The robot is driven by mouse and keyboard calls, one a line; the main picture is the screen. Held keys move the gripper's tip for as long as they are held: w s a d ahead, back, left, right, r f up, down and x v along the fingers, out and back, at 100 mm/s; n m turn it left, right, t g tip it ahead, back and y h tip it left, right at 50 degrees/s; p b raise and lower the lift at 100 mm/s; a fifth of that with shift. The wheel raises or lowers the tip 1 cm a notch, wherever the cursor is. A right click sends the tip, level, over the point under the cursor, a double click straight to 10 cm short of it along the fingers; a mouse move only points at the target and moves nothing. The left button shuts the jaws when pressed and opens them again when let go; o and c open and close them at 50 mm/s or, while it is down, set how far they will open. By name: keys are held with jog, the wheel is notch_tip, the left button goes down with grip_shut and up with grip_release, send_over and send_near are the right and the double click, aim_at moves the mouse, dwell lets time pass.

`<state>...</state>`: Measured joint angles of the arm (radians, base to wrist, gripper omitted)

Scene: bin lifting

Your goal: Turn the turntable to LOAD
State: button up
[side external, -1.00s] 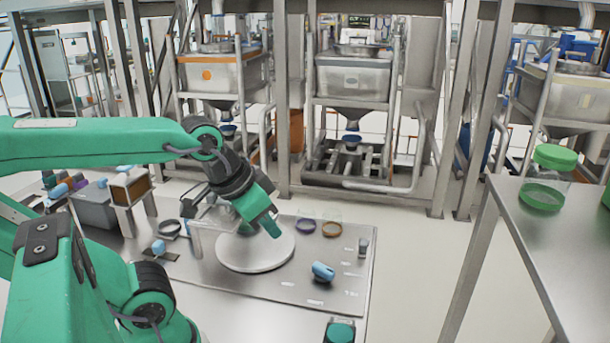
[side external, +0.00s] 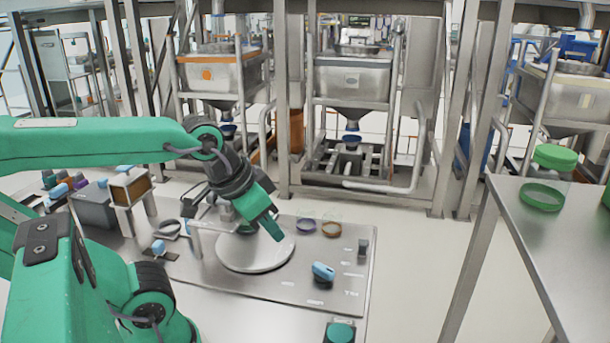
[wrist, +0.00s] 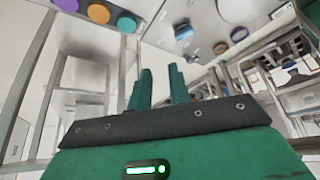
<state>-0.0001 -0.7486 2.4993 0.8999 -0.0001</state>
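The turntable (side external: 255,258) is a pale round disc on the metal work plate in the side view. My gripper (side external: 271,228) is angled down over its right-hand part, with the fingertips close to its surface. I cannot tell whether they touch it. A green thing (side external: 246,231) sits at the turntable's far part, partly hidden by my gripper. In the wrist view, the two green fingers of my gripper (wrist: 158,82) stand apart with a narrow gap and nothing held between them. I cannot read a LOAD mark.
A purple ring (side external: 306,225) and a brown ring (side external: 331,229) lie right of the turntable. A metal stand (side external: 196,240) is close on the left. Bare plate lies in front.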

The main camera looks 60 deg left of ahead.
jog(key=o, duration=0.7)
jog(key=shift+w, duration=0.3)
jog(key=o, duration=0.4)
jog(key=shift+w+a, duration=0.15)
jog(key=shift+w, duration=0.15)
jog(key=shift+o, duration=0.3)
jog(key=w+a+f+n+g, duration=0.2)
jog(key=w+f+g, duration=0.1)
jog(key=w, duration=0.5)
jog(key=shift+w+a+f, duration=0.3)
jog(key=shift+a+f, duration=0.05)
jog(key=shift+f, duration=0.3)
jog(key=n+g, duration=0.2)
send_over(323, 267)
jog(key=f, duration=0.9)
jog(key=shift+s+d+f, duration=0.15)
jog(key=shift+d, duration=0.05)
jog(key=shift+w+a+f+g, duration=0.2)
jog(key=shift+f+g, duration=0.1)
jog(key=shift+f, duration=0.15)
jog(key=shift+f, duration=3.85)
